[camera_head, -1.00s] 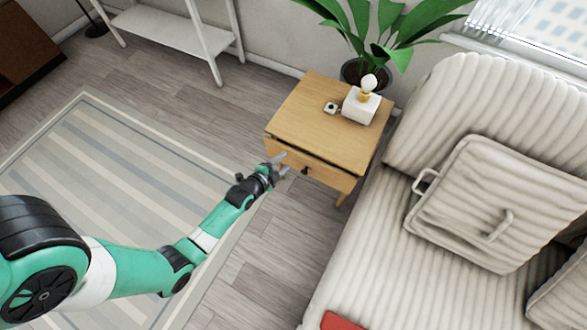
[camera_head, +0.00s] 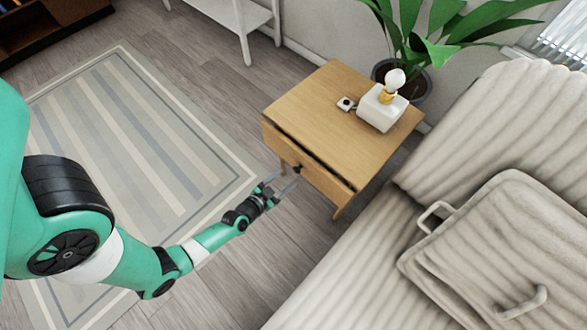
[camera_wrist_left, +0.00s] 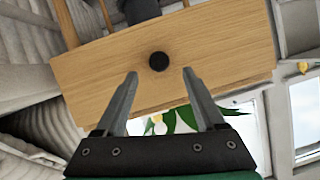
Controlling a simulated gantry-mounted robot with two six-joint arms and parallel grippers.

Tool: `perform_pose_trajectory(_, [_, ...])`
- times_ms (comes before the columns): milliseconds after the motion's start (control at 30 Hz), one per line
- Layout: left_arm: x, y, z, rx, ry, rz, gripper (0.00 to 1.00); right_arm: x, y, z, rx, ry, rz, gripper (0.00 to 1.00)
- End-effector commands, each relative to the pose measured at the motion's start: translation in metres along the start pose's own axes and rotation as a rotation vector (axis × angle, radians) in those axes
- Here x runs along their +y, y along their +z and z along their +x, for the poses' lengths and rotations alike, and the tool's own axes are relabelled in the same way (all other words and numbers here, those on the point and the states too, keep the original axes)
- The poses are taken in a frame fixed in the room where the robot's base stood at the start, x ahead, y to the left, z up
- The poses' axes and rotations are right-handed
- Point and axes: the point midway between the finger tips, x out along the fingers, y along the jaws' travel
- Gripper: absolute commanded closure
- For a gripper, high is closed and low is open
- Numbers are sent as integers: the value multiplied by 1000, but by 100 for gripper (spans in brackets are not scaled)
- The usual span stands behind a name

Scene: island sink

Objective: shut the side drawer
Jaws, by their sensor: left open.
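The light wooden side table (camera_head: 335,112) stands right of centre in the head view. Its drawer front (camera_head: 325,182) has a small dark knob (camera_head: 297,168), and a dark gap runs between the tabletop edge and the drawer front. How far the drawer sticks out is hard to tell. My left gripper (camera_head: 284,186) is open and empty in front of the drawer, close to the knob. In the left wrist view the drawer front (camera_wrist_left: 95,78) fills the upper middle, with the knob (camera_wrist_left: 158,61) between and just beyond the fingertips (camera_wrist_left: 160,76). Contact cannot be made out. My right gripper is out of view.
A ribbed sofa (camera_head: 350,285) lies to the right, and a striped rug (camera_head: 130,135) covers the floor at left.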

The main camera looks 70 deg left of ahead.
Motion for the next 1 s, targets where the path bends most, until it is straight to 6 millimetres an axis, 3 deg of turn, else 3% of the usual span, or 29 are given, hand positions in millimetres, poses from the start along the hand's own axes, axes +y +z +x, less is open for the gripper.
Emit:
perform_pose_trajectory(100, [0, 3, 30, 4, -2, -1, 29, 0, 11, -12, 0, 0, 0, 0])
perform_pose_trajectory(300, [0, 1, 56, 2, -1, 1, 29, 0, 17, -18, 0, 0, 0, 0])
perform_pose_trajectory(633, [0, 0, 60, 0, 0, 1, 30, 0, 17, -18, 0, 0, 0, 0])
perform_pose_trajectory(1000, [0, 0, 60, 0, 0, 1, 97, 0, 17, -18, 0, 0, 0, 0])
